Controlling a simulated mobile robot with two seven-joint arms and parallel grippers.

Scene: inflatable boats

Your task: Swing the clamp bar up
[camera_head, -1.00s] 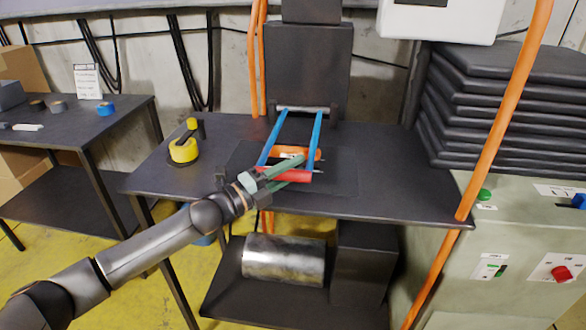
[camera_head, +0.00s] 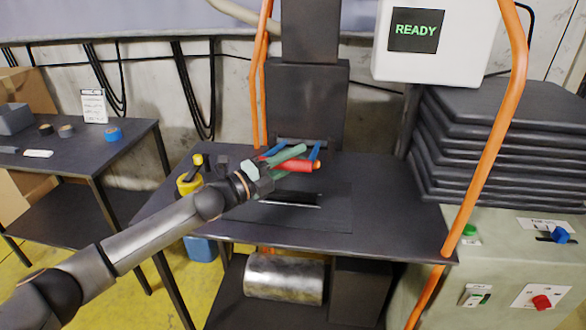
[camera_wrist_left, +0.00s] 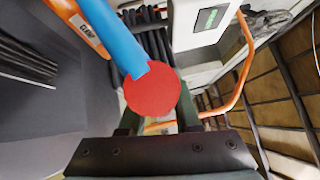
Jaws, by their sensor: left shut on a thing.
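The clamp bar has a red handle (camera_head: 302,165) across its front end and blue side arms (camera_head: 314,151) running back to the pivot on the dark press. My left gripper (camera_head: 292,160) is shut on the red handle, holding it raised above the table top. In the left wrist view the red handle's round end (camera_wrist_left: 153,90) sits between the fingers, with a blue arm (camera_wrist_left: 113,35) and an orange labelled bar (camera_wrist_left: 75,25) beyond it. My gripper hides part of the bar in the head view. My right gripper is not in view.
The dark table (camera_head: 235,225) has a slot with a pale edge below the bar. A yellow tape dispenser (camera_head: 188,184) stands to the left. A screen box (camera_head: 436,40) reads READY.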

